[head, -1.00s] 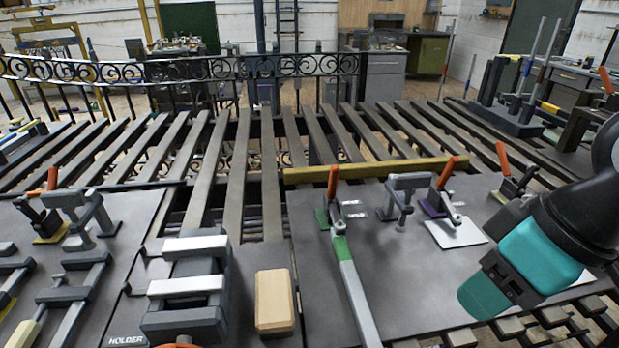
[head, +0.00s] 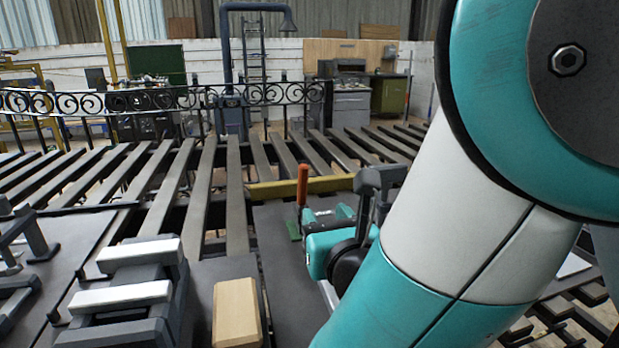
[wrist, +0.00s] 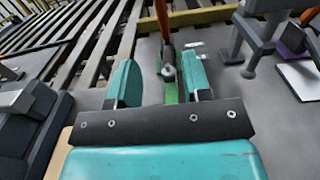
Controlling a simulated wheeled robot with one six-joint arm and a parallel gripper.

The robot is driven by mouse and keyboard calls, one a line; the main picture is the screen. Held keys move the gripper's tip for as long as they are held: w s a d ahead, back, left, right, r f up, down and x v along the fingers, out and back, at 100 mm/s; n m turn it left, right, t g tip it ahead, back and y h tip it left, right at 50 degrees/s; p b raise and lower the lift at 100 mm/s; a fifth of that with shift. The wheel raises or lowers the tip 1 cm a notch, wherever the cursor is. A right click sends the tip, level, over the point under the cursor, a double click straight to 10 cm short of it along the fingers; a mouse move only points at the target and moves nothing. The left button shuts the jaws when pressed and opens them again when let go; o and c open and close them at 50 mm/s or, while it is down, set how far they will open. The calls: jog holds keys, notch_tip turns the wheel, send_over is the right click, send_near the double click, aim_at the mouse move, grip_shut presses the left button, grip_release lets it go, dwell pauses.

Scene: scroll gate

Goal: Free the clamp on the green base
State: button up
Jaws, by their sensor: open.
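The clamp on the green base has an upright orange handle (head: 302,186); the handle's lower part also shows in the wrist view (wrist: 161,18). A bit of its green base (head: 293,230) shows in the head view. My gripper (head: 327,214) is open just in front of the clamp. In the wrist view, my gripper's teal fingers (wrist: 160,80) stand apart, with the clamp and a green strip (wrist: 172,93) between or just beyond them. I cannot tell whether they touch. My arm and gripper hide much of the clamp and the bar near it in the head view.
A grey post-like fixture (wrist: 250,38) stands close to the right, with a purple base (wrist: 296,40) and white plate (wrist: 302,77) beyond. A wooden block (head: 237,312) and grey holder with pale bars (head: 134,292) are left. A yellowish rail (head: 300,187) runs behind the clamp.

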aim_at(305, 179)
jog(key=p+x, duration=1.3)
jog(key=x, duration=0.1)
jog(key=shift+w+d+r, duration=0.1)
jog(key=shift+w, duration=0.25)
jog(key=shift+w+a, duration=0.2)
jog(key=shift+w, duration=0.35)
grip_shut()
